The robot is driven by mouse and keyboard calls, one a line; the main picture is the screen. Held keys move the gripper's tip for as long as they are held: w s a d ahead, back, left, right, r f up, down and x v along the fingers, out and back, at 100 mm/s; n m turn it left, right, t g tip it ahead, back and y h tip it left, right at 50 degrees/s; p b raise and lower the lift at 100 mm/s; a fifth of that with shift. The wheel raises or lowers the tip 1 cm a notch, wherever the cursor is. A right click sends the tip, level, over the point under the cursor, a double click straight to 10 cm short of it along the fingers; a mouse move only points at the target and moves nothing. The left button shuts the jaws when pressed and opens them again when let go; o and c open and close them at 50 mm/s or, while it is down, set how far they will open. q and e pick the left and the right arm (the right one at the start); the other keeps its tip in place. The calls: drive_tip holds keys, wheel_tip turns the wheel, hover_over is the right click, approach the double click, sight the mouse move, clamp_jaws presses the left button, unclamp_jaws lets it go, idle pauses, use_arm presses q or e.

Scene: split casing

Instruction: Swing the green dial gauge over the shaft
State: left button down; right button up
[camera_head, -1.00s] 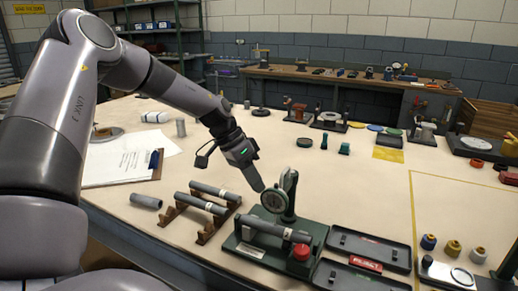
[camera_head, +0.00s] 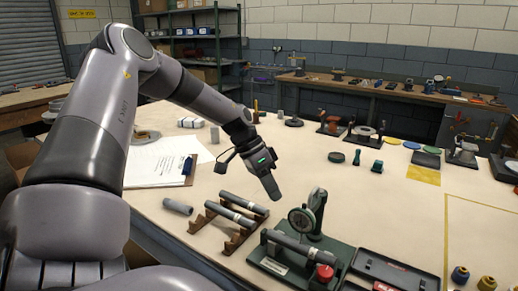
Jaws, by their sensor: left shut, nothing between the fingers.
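From this angle I cannot tell whether the gauge is directly over the shaft. My left gripper (camera_head: 274,193) is shut and empty, pointing down above the table, left of the gauge and apart from it. My right gripper is not in view.
A brown rack (camera_head: 206,216) with grey shafts stands left of the fixture, beside a loose tube (camera_head: 178,206). Dark trays (camera_head: 385,268) lie to the right. A clipboard (camera_head: 189,168) with paper lies behind left. The table behind the gauge is mostly clear.

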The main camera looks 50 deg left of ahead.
use_arm(q)
drive_tip(key=s+a+r+b, duration=0.1)
drive_tip(key=s+r, duration=0.3)
drive_tip(key=r, duration=0.5)
drive_tip(key=shift+s+a, duration=0.2)
drive_tip(key=shift+a, duration=0.55)
drive_tip(key=shift+f, duration=0.1)
